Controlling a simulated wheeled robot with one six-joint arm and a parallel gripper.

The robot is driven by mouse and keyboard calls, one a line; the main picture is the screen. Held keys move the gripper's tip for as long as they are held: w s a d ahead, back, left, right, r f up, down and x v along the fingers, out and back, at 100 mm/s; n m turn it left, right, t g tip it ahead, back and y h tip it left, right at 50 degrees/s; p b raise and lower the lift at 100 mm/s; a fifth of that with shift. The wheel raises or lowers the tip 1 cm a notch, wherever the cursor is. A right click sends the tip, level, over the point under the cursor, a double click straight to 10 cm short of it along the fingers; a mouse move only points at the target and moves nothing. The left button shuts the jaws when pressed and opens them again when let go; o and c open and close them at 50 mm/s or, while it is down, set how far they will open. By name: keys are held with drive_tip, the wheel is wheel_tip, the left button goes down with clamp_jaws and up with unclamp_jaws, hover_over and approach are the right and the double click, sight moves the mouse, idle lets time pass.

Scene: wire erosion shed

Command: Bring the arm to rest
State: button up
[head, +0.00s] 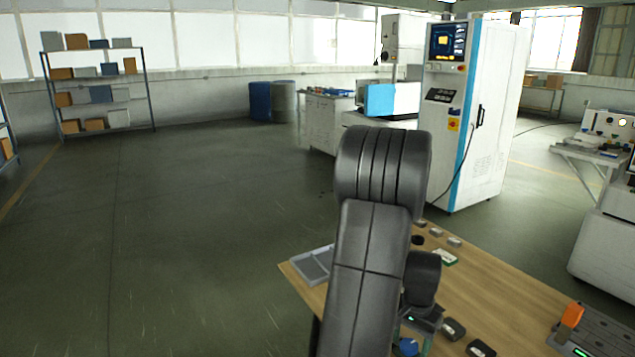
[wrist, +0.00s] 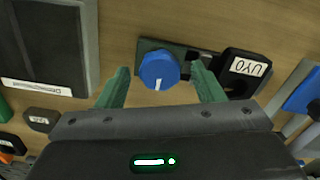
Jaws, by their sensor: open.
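My arm rises in the middle of the head view and bends down over a wooden table (head: 505,305). My gripper (wrist: 161,74) is open in the wrist view, with its two green fingers spread apart. A round blue knob (wrist: 159,69) with a white mark shows between the fingertips, and nothing is clamped. I cannot tell how far below the fingertips the knob lies. In the head view my gripper is low in the picture, partly hidden by my own arm, with the blue knob (head: 408,347) beside it.
A black block labelled UYO (wrist: 245,70) lies close to the right finger. A dark labelled case (wrist: 45,45) is at upper left in the wrist view. On the table are a grey tray (head: 312,265) and an orange part (head: 572,315). Open floor (head: 190,230) lies left.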

drive_tip(key=m, duration=0.5)
drive_tip(key=shift+m+p, duration=0.3)
drive_tip(key=m, duration=0.6)
drive_tip(key=shift+p, duration=0.4)
drive_tip(key=shift+r, duration=0.1)
